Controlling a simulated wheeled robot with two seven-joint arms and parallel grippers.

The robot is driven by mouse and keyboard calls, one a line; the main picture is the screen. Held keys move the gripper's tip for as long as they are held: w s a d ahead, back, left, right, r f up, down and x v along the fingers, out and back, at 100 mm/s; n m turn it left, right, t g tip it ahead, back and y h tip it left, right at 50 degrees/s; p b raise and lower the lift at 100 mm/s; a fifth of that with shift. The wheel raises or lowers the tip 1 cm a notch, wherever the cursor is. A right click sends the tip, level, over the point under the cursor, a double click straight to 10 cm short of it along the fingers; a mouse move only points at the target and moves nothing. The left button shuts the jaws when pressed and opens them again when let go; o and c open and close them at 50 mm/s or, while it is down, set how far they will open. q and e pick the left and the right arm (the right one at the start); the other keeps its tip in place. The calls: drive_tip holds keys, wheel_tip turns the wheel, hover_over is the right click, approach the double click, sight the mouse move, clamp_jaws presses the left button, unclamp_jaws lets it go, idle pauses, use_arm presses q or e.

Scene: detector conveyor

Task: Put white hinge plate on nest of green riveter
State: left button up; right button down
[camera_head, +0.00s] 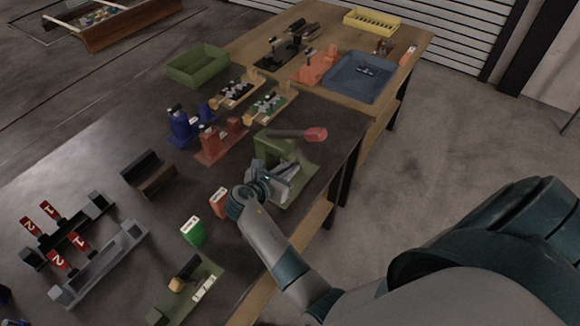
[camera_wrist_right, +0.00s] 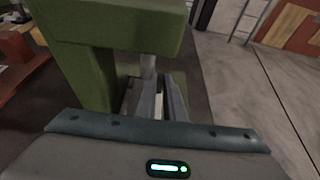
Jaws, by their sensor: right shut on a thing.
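The green riveter (camera_head: 270,147) stands near the right edge of the dark table, with a red-knobbed lever (camera_head: 316,134) pointing right. Its green body (camera_wrist_right: 110,25) fills the upper left of the right wrist view. My right gripper (camera_head: 287,170) is at the riveter's front, low under its overhanging head, with its fingers (camera_wrist_right: 163,103) close together. It is shut on a small pale piece, apparently the white hinge plate, mostly hidden by the fingers. I cannot tell whether the plate touches the nest, which is also hidden. My left gripper is not in view.
A red fixture (camera_head: 220,142) and a blue fixture (camera_head: 190,126) stand left of the riveter. A red box (camera_head: 219,202) and a green box (camera_head: 193,231) stand near my right forearm. A blue tray (camera_head: 360,78) is on the wooden table behind.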

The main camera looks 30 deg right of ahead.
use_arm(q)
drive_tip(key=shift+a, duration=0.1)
use_arm(e)
drive_tip(key=shift+f, duration=0.1)
drive_tip(key=c, duration=1.8)
unclamp_jaws()
drive_tip(key=shift+c, duration=0.2)
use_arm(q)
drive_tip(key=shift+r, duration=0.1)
